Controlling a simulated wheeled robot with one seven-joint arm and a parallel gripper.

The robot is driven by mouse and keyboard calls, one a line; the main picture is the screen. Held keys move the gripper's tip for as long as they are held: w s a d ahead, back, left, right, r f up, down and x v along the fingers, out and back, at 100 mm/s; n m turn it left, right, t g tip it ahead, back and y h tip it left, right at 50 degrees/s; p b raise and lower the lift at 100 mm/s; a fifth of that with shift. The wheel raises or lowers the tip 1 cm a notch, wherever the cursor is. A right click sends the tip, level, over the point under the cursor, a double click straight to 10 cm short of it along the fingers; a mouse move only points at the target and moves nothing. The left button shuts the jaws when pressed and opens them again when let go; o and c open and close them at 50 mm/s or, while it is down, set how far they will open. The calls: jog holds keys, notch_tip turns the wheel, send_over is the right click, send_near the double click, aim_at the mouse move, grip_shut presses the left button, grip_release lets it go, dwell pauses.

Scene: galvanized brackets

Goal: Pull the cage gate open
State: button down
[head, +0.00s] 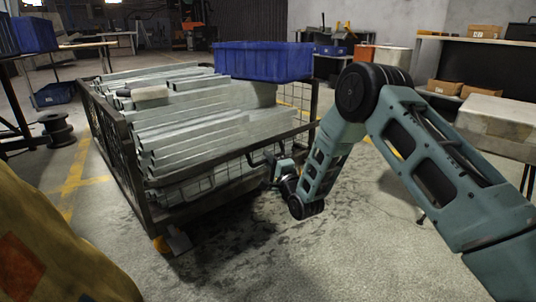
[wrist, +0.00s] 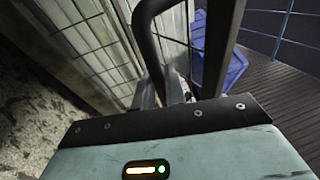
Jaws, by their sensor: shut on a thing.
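The wire-mesh cage (head: 112,140) stands in the middle of the head view, loaded with long galvanized brackets (head: 200,115). Its gate (head: 225,172) is the low mesh side nearest me, under a dark top rail. My gripper (head: 262,160) is at this side, near the rail's right half, shut on a dark handle. In the wrist view the handle (wrist: 152,45) is a curved dark tube running down to my gripper (wrist: 168,92), with mesh behind it. The fingertips are partly hidden. I cannot tell whether the gate stands ajar.
A blue crate (head: 263,62) sits on the brackets at the cage's back right. A caster (head: 162,244) shows under the near corner. A yellow rounded object (head: 45,240) fills the lower left. A table (head: 500,115) stands at right. The floor before the cage is clear.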

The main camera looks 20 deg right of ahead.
notch_tip(320, 180, down, 8)
jog(key=m+t+b, duration=0.1)
jog(key=t+b, duration=0.3)
jog(key=b, duration=0.2)
jog(key=shift+r+m, duration=0.15)
jog(key=shift+m, duration=0.15)
jog(key=shift+w, duration=0.15)
jog(key=c, duration=1.5)
grip_release()
jog(key=p+v, duration=0.2)
jog(key=v, duration=0.3)
jog(key=p+v, duration=0.3)
jog(key=v, duration=0.3)
jog(key=p+v, duration=0.3)
jog(key=v, duration=0.3)
jog(key=shift+f, duration=0.4)
